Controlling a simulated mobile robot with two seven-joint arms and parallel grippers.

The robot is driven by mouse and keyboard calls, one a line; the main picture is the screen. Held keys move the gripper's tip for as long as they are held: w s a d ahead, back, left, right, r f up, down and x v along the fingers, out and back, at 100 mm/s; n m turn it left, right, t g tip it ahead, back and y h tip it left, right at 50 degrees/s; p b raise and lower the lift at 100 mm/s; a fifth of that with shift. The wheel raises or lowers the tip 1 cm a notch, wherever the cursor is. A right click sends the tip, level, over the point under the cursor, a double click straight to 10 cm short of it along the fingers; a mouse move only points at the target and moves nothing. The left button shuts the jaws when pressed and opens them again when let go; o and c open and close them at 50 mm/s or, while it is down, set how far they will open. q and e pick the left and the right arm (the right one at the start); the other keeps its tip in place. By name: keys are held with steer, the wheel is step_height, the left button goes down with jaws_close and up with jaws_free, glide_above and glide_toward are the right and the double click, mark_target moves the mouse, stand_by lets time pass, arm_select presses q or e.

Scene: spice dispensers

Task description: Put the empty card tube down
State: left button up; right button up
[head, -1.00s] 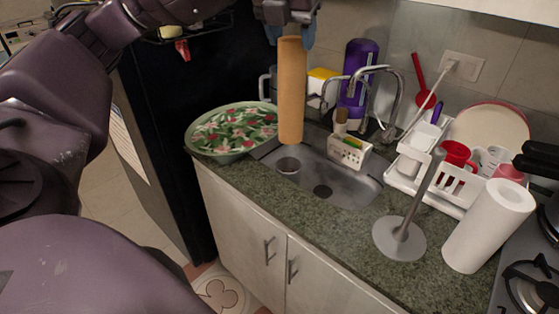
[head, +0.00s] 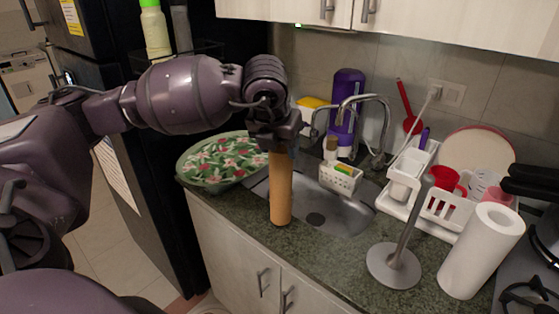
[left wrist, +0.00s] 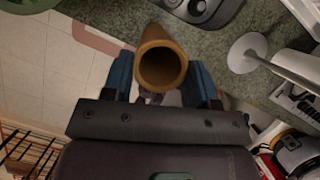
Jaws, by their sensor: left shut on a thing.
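The empty card tube (head: 281,190) is a plain brown cylinder, held upright at the front of the sink. My left gripper (head: 280,148) is shut on its upper end. The lower end of the tube is at the strip of counter before the sink; I cannot tell whether it touches. In the left wrist view, the tube's open end (left wrist: 162,66) sits between the blue fingers of the left gripper (left wrist: 162,82). My right gripper is not in view.
The bare metal roll stand (head: 393,265) and a white paper roll (head: 482,250) stand on the green counter (head: 330,262) to the right. A floral tray (head: 222,163) lies left of the sink (head: 338,214). A dish rack (head: 440,215) and tap (head: 385,125) are behind.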

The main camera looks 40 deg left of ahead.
mark_target(281, 187)
arm_select(q)
steer(key=shift+f, duration=2)
steer(key=shift+f, duration=0.1)
